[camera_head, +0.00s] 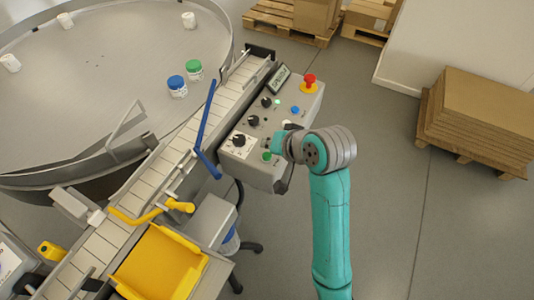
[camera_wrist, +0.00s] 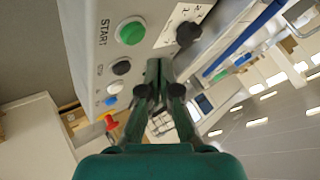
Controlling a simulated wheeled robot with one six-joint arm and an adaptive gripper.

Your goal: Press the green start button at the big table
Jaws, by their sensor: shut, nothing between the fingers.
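The green start button (camera_wrist: 131,32) sits on the grey control panel (camera_wrist: 90,65), beside the word START. It also shows in the head view (camera_head: 266,156), near the panel's lower end. My gripper (camera_wrist: 158,68) is shut and empty, with its fingertips pointing towards the panel. In the wrist view the tips are below and right of the green button, apart from it in the picture. In the head view my gripper (camera_head: 279,143) is over the panel, just up and right of the button. The exact gap to the panel cannot be told.
A black stop button (camera_wrist: 121,67), a blue button (camera_head: 295,110), a red emergency knob (camera_head: 309,82) and black dials (camera_head: 238,140) share the panel. A conveyor (camera_head: 155,177) and large round table (camera_head: 110,125) lie left.

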